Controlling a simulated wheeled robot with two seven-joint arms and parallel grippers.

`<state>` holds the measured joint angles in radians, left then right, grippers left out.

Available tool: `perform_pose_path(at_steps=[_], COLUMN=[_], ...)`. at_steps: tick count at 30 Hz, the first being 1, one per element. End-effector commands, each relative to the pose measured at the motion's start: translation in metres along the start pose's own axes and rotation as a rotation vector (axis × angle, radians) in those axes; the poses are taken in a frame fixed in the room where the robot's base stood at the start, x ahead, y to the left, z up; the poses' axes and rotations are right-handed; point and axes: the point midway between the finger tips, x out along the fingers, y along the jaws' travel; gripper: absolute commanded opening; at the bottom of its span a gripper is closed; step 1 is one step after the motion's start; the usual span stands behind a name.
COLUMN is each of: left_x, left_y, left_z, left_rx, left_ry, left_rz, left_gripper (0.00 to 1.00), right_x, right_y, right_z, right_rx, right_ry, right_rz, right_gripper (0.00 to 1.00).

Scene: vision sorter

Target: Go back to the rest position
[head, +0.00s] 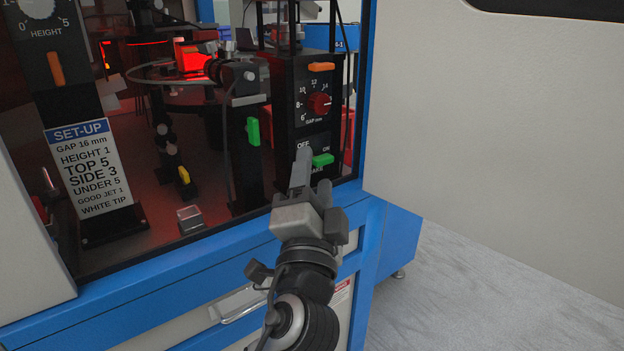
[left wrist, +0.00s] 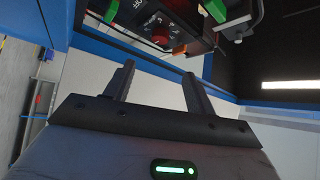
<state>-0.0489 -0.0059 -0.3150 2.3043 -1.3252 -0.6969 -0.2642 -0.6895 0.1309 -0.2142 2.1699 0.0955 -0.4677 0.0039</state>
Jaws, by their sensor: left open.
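My left gripper (head: 312,172) is in front of the machine's right side, just below the black control box (head: 291,93). Its two fingers are apart with nothing between them, as the left wrist view (left wrist: 158,85) also shows. The control box carries a red GAP knob (head: 319,104), an orange lever (head: 321,67) and a green switch (head: 322,160) beside the OFF and ON labels. The green switch is just beyond the fingertips; I cannot tell whether they touch. The red knob also shows in the left wrist view (left wrist: 160,35). My right gripper is not in view.
The blue machine frame (head: 190,246) runs below the opening, with a drawer handle (head: 240,306) under it. A SET-UP sign (head: 88,168) stands inside at left. A pale panel (head: 480,130) stands at right, and grey floor (head: 480,300) lies clear below it.

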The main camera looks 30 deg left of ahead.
Motion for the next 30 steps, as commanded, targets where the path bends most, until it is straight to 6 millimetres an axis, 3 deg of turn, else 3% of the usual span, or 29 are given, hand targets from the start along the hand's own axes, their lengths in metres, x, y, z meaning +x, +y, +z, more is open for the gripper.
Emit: perform_pose_path(at_steps=[9,11,14,17,18,22,27,30], left_x=[-0.001,-0.003,-0.017,-0.048,-0.066,-0.137,-0.221,-0.249], left_y=[0.003,0.012,0.049,0.105,0.128,0.189,0.225,0.232], left_z=[0.001,0.002,0.008,0.019,0.025,0.045,0.068,0.075], left_rx=[-0.004,-0.021,-0.098,-0.243,-0.317,-0.581,-0.887,-0.997], left_ry=[0.002,0.008,0.026,0.026,0.014,-0.083,-0.279,-0.368], left_rz=[0.009,0.044,0.179,0.403,0.503,0.808,1.071,1.141], left_gripper=[0.55,0.55,0.55,0.55,0.55,0.55,0.55,0.55], right_x=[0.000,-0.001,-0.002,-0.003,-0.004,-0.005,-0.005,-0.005], right_y=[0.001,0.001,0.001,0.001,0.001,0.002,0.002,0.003], right_z=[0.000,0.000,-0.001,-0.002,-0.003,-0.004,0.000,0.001], right_rx=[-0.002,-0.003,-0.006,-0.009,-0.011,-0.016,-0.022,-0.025], right_ry=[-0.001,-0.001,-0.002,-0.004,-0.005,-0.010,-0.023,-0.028], right_rz=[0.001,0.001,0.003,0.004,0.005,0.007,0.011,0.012], right_gripper=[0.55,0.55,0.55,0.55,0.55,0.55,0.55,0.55])
